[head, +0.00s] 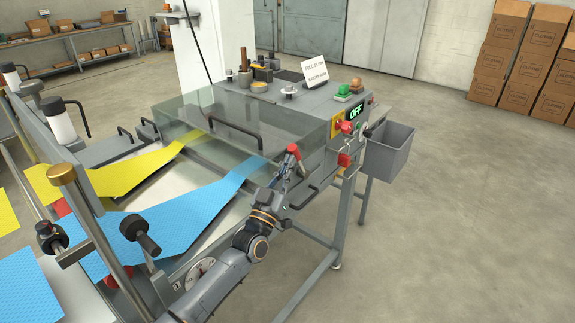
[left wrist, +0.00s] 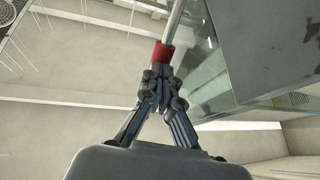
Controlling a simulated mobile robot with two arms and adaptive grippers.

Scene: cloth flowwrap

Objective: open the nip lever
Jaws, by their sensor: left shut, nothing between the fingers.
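The nip lever has a red grip, seen in the head view (head: 293,149) at the near right corner of the machine, in front of the clear guard. The red grip also shows in the left wrist view (left wrist: 162,55), with a pale metal rod (left wrist: 174,22) running up from it. My left gripper (head: 287,170) is just below the red grip. In the left wrist view its fingertips (left wrist: 158,80) are together and empty at the grip's near end. I cannot tell whether they touch it. My right gripper is in neither view.
A clear guard (head: 225,125) with a black handle covers the rollers. Blue cloth (head: 190,215) and yellow cloth (head: 125,172) run under it. A grey bin (head: 388,152) hangs at right, with open floor beyond.

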